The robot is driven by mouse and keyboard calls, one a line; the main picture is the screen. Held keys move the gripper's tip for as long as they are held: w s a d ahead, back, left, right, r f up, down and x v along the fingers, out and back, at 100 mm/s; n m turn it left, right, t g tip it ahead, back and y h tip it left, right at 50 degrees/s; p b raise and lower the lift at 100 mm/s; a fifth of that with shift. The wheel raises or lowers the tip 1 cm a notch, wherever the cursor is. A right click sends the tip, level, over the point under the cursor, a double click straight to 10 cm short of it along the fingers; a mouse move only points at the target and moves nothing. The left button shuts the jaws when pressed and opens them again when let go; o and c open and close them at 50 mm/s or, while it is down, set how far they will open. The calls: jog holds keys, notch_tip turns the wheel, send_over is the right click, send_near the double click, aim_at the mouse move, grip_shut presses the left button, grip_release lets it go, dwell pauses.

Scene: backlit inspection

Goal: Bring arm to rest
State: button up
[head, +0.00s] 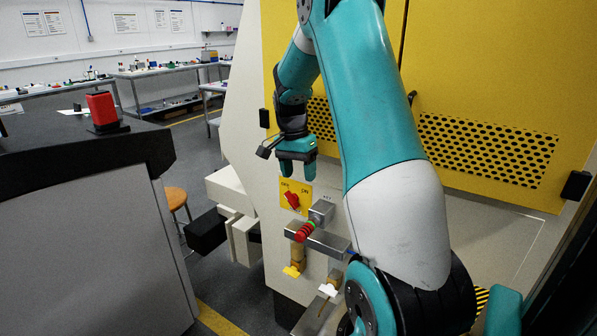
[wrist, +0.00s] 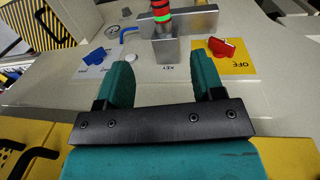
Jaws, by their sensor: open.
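My arm reaches up and bends over in the head view, with my gripper (head: 296,170) pointing down above the front panel of a yellow and cream machine. My gripper also shows in the wrist view (wrist: 162,78); its two teal fingers are apart, with nothing held between them. A red rotary switch (head: 292,200) on a yellow ON/OFF plate is just below the fingertips in the head view. The red switch shows right of the fingers in the wrist view (wrist: 224,48). A grey block marked KEY (wrist: 168,50) appears beyond the fingertips. My fingers appear clear of the panel.
A metal ledge (head: 330,243) below the switch carries a red-and-green banded piece (head: 305,232). A blue switch (wrist: 94,55) is at left in the wrist view. A dark-topped counter (head: 60,150) stands left; floor lies between.

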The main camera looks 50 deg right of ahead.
dwell(0.4)
jog(key=s+a+r+n+t, duration=0.15)
jog(key=a+n, duration=0.25)
jog(key=a, duration=0.5)
jog(key=a+r+n+y, duration=0.1)
jog(key=a+r+n, duration=0.3)
jog(key=a, duration=0.5)
jog(key=a+r+n+t, duration=0.1)
jog(key=a+r+n, duration=0.1)
jog(key=a+n, duration=0.45)
jog(key=s+a+r+n+y, duration=0.1)
jog(key=s+a+n+y, duration=0.2)
jog(key=s+a+n, duration=0.7)
jog(key=s+a+g, duration=0.1)
jog(key=s+a, duration=0.5)
jog(key=a, duration=0.1)
jog(key=shift+s+r, duration=0.2)
